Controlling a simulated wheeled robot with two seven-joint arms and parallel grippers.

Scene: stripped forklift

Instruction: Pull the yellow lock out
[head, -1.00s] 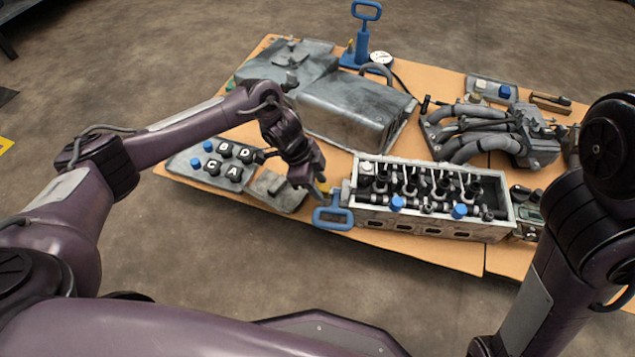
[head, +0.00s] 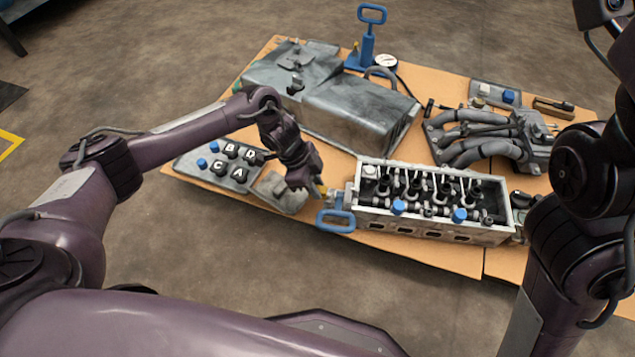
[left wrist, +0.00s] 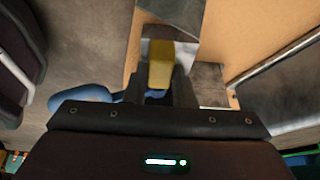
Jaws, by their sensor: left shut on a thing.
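The yellow lock (left wrist: 160,66) shows in the left wrist view between the fingers of my left gripper (left wrist: 168,88), against a grey metal block. In the head view the yellow lock (head: 328,193) is a small patch at my left gripper's tips (head: 321,190). It sits just above the blue loop handle (head: 336,222), at the left end of the grey engine block. My left gripper is shut on the lock. The wrist body hides the lock's lower part, so I cannot tell how deep it sits. My right gripper is out of view; only its arm shows at the right.
The engine block (head: 430,226) with blue caps stands right of the lock. A pad with lettered black knobs (head: 205,178) lies to the left, a grey cover (head: 350,110) behind, and hoses (head: 480,145) at back right. The table's front edge (head: 420,258) is close.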

